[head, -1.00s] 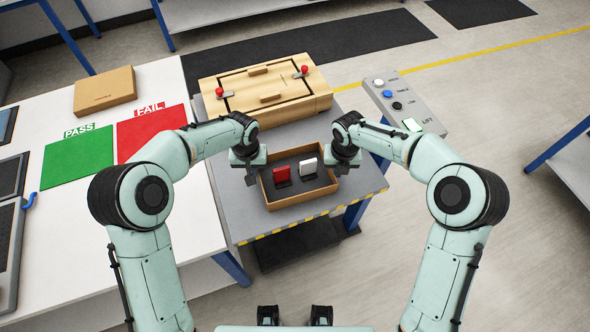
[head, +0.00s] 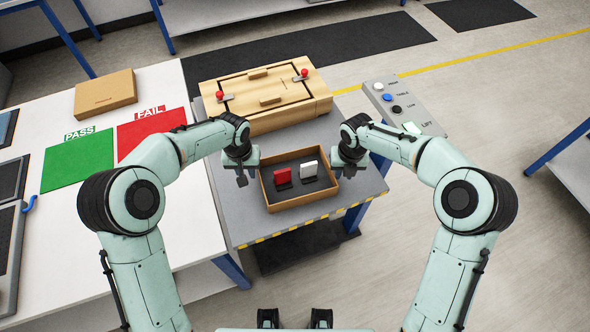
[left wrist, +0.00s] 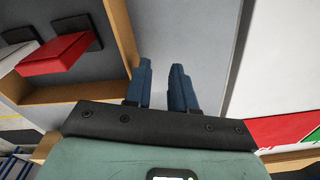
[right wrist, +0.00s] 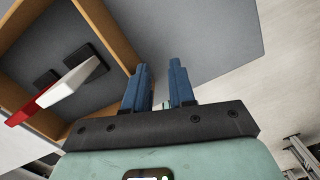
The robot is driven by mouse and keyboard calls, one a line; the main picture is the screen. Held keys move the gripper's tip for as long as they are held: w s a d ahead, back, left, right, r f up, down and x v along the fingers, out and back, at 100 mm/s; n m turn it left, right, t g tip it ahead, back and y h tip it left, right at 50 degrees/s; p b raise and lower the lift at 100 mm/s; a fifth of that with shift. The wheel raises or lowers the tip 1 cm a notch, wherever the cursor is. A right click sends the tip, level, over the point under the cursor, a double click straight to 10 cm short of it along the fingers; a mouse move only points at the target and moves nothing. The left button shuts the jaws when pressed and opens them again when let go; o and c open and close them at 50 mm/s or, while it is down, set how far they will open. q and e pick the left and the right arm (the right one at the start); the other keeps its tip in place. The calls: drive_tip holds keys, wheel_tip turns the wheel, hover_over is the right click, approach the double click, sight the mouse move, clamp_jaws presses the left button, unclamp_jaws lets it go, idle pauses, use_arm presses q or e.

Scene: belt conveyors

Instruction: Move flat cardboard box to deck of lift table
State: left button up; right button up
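A shallow, open brown box (head: 292,207) with a dark inside lies on the grey deck (head: 222,188) of the table with the yellow-black front edge. It holds a red piece (head: 283,176) and a white piece (head: 309,170). A closed flat cardboard box (head: 105,92) lies on the white table at the back left. My left gripper (head: 241,182) is open and empty just left of the open box. In the left wrist view its fingers (left wrist: 162,68) are apart, beside the box wall. My right gripper (head: 338,175) is open by the right wall; its fingers (right wrist: 161,68) hold nothing.
A wooden case (head: 265,92) with red knobs stands behind the open box. A button panel (head: 400,105) is at the right, partly behind my right arm. Green PASS (head: 78,160) and red FAIL (head: 148,132) mats lie on the white table (head: 50,115).

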drive_tip(key=shift+r, duration=0.2)
use_arm(q)
wheel_tip(320, 180, up, 12)
drive_tip(key=shift+s+f, duration=0.25)
drive_tip(key=shift+s, duration=0.15)
use_arm(e)
wheel_tip(320, 180, up, 12)
drive_tip(key=shift+s+f, duration=0.2)
drive_tip(key=shift+s, duration=0.25)
